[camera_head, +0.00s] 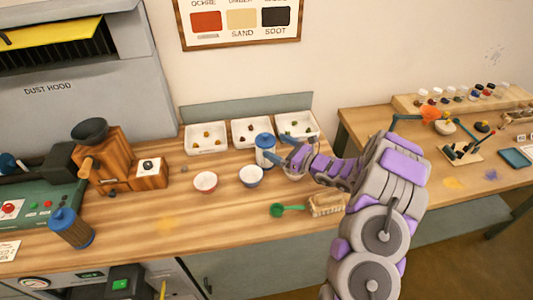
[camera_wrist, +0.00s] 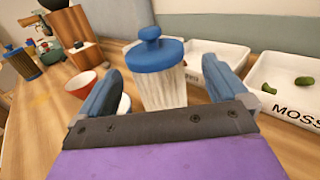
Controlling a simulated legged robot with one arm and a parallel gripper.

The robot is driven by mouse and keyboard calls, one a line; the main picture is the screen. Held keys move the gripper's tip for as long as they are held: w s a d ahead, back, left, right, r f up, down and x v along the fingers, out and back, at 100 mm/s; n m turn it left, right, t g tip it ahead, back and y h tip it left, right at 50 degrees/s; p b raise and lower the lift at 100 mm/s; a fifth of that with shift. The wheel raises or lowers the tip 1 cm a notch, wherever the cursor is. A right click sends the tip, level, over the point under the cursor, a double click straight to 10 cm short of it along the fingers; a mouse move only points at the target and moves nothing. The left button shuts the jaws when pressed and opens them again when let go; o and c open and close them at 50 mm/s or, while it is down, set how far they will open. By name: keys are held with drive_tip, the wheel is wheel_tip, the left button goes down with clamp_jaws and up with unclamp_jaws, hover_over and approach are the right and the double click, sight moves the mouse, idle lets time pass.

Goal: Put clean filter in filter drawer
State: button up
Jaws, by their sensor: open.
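The clean filter, a white pleated cylinder with a blue knobbed cap, stands upright on the wooden table (camera_head: 160,222) in front of the white trays. The filter (camera_head: 265,157) is just left of my gripper (camera_head: 282,151) in the head view. In the wrist view the filter (camera_wrist: 162,88) shows between the two blue fingers of my gripper (camera_wrist: 162,80), which are spread with gaps on both sides. A second, brownish filter with a blue cap (camera_head: 72,230) stands at the table's left front. I cannot tell which part is the filter drawer.
Red (camera_head: 205,181) and blue (camera_head: 251,176) bowls stand close in front of the filter. White trays (camera_head: 206,139) line the back. A green scoop (camera_head: 288,209) and brush (camera_head: 326,204) lie at the front. A wooden grinder (camera_head: 120,160) and green machine (camera_head: 40,207) are left.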

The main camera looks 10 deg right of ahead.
sight(265, 142)
drive_tip(key=x, duration=0.2)
drive_tip(key=b+x, duration=0.1)
drive_tip(key=x, duration=0.2)
drive_tip(key=shift+a, duration=0.5)
drive_tip(key=shift+d, duration=0.1)
drive_tip(key=shift+d, duration=0.25)
drive_tip(key=c, duration=0.4)
drive_tip(key=shift+a, duration=0.2)
drive_tip(key=c, duration=0.8)
